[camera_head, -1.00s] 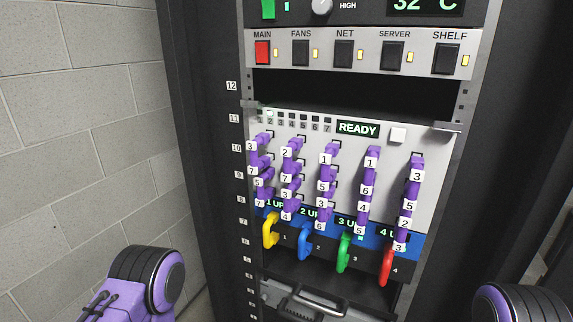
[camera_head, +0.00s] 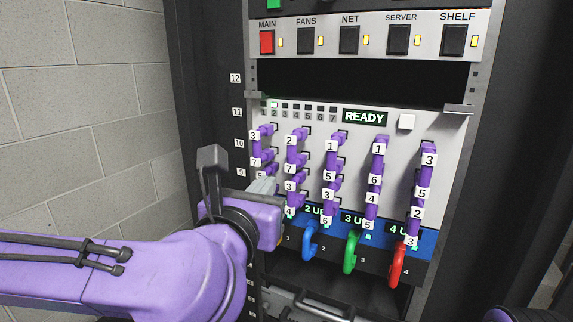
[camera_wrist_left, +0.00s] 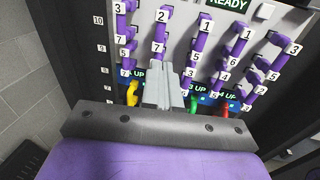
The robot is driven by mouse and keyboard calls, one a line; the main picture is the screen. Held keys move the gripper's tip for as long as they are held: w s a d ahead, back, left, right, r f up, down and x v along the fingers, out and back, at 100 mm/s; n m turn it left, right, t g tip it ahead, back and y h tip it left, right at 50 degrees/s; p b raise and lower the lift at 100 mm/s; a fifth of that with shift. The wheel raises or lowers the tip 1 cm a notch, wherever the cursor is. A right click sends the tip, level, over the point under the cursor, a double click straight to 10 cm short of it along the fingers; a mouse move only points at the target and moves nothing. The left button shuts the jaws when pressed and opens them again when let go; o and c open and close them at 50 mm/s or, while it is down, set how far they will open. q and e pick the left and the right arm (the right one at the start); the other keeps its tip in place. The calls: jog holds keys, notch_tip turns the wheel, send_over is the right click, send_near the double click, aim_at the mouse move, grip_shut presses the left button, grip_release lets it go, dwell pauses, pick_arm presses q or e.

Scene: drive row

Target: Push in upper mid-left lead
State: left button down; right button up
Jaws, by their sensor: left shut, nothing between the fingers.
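Purple leads with white number tags hang in several columns on the light grey panel. The left column has leads tagged 3 (camera_head: 266,131) and 7 (camera_head: 268,155) near its top; the column to its right starts with one tagged 2 (camera_head: 300,134). I cannot tell which of these leads stands out from the panel. My left gripper (camera_head: 262,186) is shut and empty, before the lower part of the left column, hiding its lowest lead. Its grey fingers (camera_wrist_left: 173,75) point up at the panel in the left wrist view. I cannot tell whether they touch a lead. My right gripper is out of view.
Below hang yellow (camera_wrist_left: 132,95), blue (camera_head: 310,242), green (camera_head: 350,252) and red (camera_head: 397,264) handles. Above are a READY display (camera_head: 365,117), a white button (camera_head: 406,122), an empty dark slot (camera_head: 350,78) and a switch row (camera_head: 424,38). A block wall (camera_head: 80,110) stands left.

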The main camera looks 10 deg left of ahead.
aim_at(291, 156)
pick_arm(q)
jog(key=w+p, duration=0.1)
jog(key=w, duration=0.3)
jog(key=w+p, duration=0.2)
jog(key=w, duration=0.2)
jog(key=w+d+p, duration=0.1)
jog(key=w, duration=0.4)
jog(key=shift+d+f+p, duration=0.1)
jog(key=shift+f+p, duration=0.05)
jog(key=shift+p, duration=0.15)
jog(key=shift+w+f, duration=0.15)
jog(key=shift+w, duration=0.55)
